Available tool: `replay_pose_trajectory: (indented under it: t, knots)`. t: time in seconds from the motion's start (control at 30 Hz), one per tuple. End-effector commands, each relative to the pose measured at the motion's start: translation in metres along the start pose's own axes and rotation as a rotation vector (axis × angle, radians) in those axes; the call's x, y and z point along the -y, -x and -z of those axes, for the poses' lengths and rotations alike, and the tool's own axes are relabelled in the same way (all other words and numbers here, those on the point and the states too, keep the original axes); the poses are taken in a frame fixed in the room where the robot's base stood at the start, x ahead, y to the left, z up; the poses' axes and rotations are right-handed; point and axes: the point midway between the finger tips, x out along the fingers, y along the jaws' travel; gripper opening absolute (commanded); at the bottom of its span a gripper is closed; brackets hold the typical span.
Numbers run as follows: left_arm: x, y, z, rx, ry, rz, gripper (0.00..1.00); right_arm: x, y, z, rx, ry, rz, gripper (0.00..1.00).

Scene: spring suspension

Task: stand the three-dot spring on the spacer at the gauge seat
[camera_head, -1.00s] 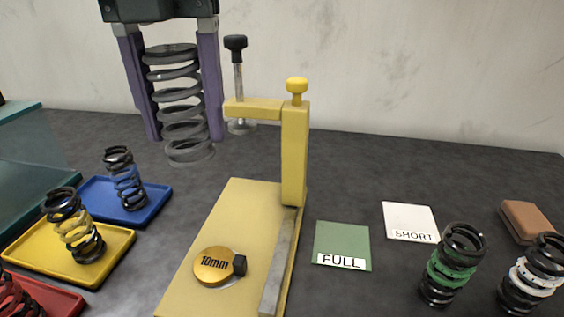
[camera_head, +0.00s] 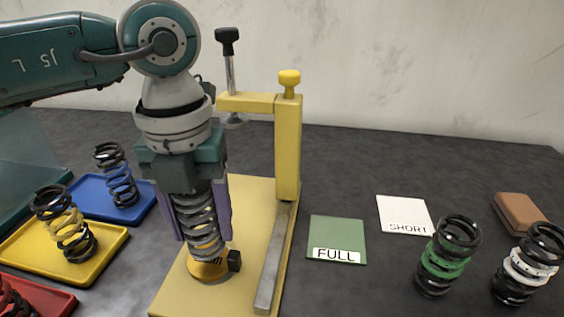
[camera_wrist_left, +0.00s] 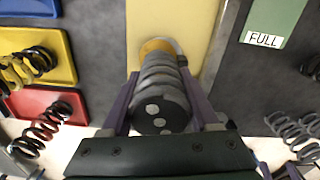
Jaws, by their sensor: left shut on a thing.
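The dark grey three-dot spring (camera_head: 200,217) is upright between the purple fingers of my left gripper (camera_head: 205,236), which is shut on it. In the left wrist view the spring's dark end face (camera_wrist_left: 150,115) shows three pale dots. The spring's lower end is over the round yellow spacer (camera_head: 205,273) on the yellow gauge base (camera_head: 255,195). The spring and fingers partly hide the spacer, and I cannot tell whether spring and spacer touch. The gauge's yellow post (camera_head: 288,150) stands right of the gripper, its arm and black-knobbed screw (camera_head: 230,65) behind.
At left, springs stand on blue (camera_head: 145,203), yellow (camera_head: 110,246) and red (camera_head: 55,300) trays. At right are a green FULL card (camera_head: 338,235), a white SHORT card (camera_head: 403,212), a green-banded spring (camera_head: 445,258), a white-banded spring (camera_head: 527,264) and a brown block (camera_head: 518,213).

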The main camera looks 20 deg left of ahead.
Motion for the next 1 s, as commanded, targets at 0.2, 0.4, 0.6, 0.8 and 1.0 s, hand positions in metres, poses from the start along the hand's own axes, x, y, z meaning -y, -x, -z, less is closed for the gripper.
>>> replay_pose_trajectory:
  t: [0.2,0.4,0.6,0.8,1.0]
  knots:
    - [0.0,-0.004,0.0,0.0,0.0,0.001,0.0,0.0,-0.004,-0.001,0.0,0.0,-0.001,1.0]
    - [0.0,-0.01,0.0,0.0,0.0,0.0,0.0,0.0,-0.008,-0.003,0.0,0.002,-0.002,1.0]
    - [0.0,-0.011,0.0,-0.001,0.0,0.0,0.62,-0.001,-0.009,-0.003,0.0,0.004,-0.004,1.0]
    - [0.0,-0.011,0.0,0.0,0.0,0.0,0.85,-0.001,-0.009,-0.003,0.0,0.005,-0.005,1.0]
    - [0.0,-0.011,0.0,-0.001,0.0,0.0,0.91,-0.001,-0.009,-0.003,0.0,0.005,-0.005,1.0]
